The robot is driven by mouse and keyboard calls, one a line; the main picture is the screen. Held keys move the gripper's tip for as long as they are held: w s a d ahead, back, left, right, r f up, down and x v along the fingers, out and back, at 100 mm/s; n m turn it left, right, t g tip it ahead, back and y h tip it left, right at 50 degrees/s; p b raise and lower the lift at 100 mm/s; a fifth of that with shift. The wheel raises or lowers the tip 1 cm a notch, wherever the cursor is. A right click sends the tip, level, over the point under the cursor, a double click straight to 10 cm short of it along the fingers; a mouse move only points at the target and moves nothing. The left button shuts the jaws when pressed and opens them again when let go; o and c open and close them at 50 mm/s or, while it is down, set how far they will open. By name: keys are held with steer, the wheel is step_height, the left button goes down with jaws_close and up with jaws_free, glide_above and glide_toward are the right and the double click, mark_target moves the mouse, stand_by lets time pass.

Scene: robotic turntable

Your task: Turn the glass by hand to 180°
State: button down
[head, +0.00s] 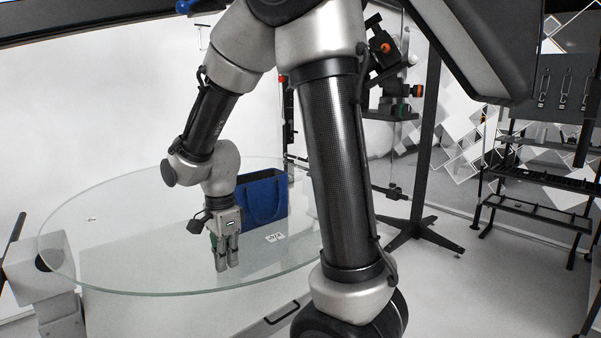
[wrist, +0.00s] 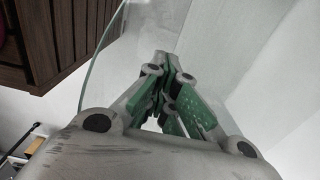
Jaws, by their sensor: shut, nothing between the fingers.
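The round clear glass plate (head: 130,265) spans the left half of the head view, with a greenish rim. In the wrist view, its curved edge (wrist: 97,50) runs down on the left of my fingers. My gripper (head: 227,262) points down at the near part of the plate, inside the rim in the head view. Its fingers are closed together and empty; the wrist view shows the green-padded fingers meeting at the tips (wrist: 170,62). I cannot tell whether the fingertips touch the glass. A small marked label (head: 274,237) is on the plate right of my gripper.
A blue bag (head: 262,198) stands on the glass just behind and right of my gripper. Another small label (head: 91,218) is at the plate's left. A black stand (head: 424,150) and a dark rack (head: 540,200) stand to the right. Wooden slats (wrist: 65,35) show in the wrist view.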

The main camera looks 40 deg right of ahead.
mark_target(240, 265)
steer(key=shift+s+d, duration=0.3)
steer(key=shift+d, duration=0.4)
steer(key=shift+s+d, duration=0.3)
steer(key=shift+d, duration=0.4)
steer(key=shift+r, duration=3.05)
